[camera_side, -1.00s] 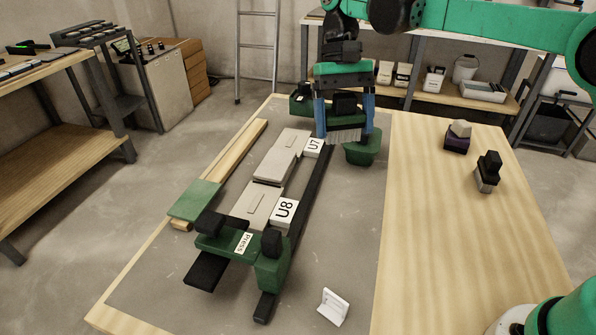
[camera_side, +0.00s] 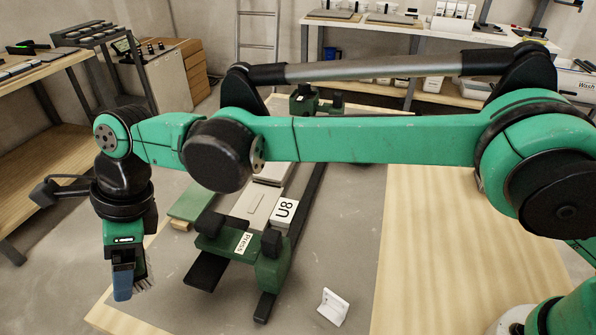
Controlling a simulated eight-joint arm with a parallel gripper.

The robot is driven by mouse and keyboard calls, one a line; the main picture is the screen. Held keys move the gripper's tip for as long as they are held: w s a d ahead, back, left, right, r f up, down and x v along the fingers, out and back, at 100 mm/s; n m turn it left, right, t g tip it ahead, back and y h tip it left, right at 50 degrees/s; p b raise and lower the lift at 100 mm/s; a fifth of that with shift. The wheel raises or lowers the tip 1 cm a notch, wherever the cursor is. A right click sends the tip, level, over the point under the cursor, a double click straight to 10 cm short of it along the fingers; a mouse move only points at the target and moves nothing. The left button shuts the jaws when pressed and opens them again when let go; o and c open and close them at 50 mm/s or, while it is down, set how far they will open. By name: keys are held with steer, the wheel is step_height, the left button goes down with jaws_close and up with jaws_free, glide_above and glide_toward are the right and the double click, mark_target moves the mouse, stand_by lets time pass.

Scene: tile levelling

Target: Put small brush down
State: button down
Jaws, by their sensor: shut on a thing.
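My gripper (camera_side: 131,284) is at the left front, pointing down, with its blue fingers shut on the small brush (camera_side: 142,272).
A small white bracket (camera_side: 332,307) stands at the front. My arm crosses the view and hides the table's back right. Grey mat (camera_side: 190,307) is bare at front left.

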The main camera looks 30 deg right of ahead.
mark_target(146, 259)
step_height(146, 259, down, 8)
steer(key=shift+s+a+r, duration=0.1)
stand_by(0.4)
jaws_free()
steer(key=v, duration=1.1)
steer(key=shift+r, duration=0.4)
steer(key=d+r+n+t+h, duration=0.15)
steer(key=d+n, duration=0.25)
steer(key=d, duration=0.5)
steer(key=d+r+n+t, duration=0.2)
steer(key=d+n, duration=0.1)
steer(key=d, duration=0.5)
steer(key=d+r+n+t+h, duration=0.15)
steer(key=d+n, duration=0.25)
steer(key=d, duration=0.5)
steer(key=s+d+f+n+t+h, duration=0.1)
steer(key=s+d+f+n+t, duration=0.1)
steer(key=s+d+n, duration=0.4)
steer(key=d+f, duration=0.1)
steer(key=d, duration=0.3)
steer(key=shift+s+f+n+h, duration=0.25)
steer(key=shift+s+n+h, duration=0.05)
steer(key=shift+n, duration=0.1)
